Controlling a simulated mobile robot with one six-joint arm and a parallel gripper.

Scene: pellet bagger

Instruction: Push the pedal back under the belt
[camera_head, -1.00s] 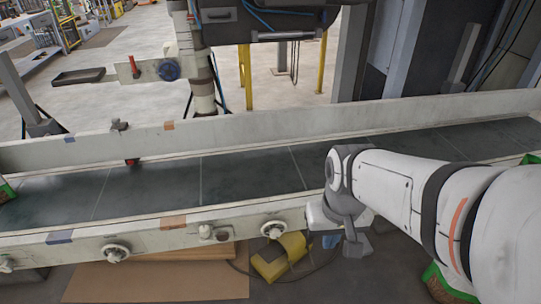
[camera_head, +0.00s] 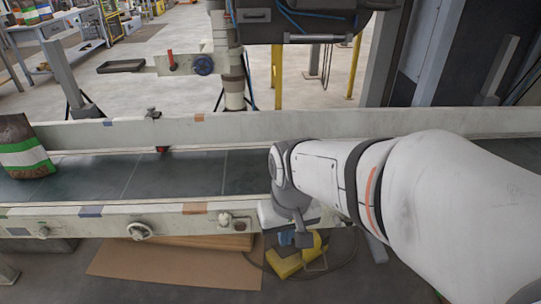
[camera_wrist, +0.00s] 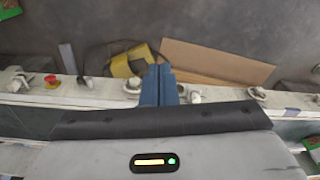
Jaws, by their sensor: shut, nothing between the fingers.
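The yellow pedal (camera_head: 284,264) is on the floor at the near side of the conveyor, with a dark cable beside it. It also shows in the wrist view (camera_wrist: 122,67), just left of my fingertips. My gripper (camera_head: 285,239) is shut and empty, its blue fingers pointing down and overlapping the pedal in the head view. In the wrist view the fingers (camera_wrist: 158,70) lie together, across the conveyor's side rail. Part of the pedal is hidden behind my gripper. Contact cannot be told. The dark belt (camera_head: 95,183) runs left to right above the floor.
The conveyor's near rail (camera_head: 60,218) carries knobs (camera_head: 140,231); a red button (camera_wrist: 50,79) shows in the wrist view. Flat cardboard (camera_head: 180,264) lies left of the pedal. A brown, white and green bag (camera_head: 24,150) stands on the belt's left part.

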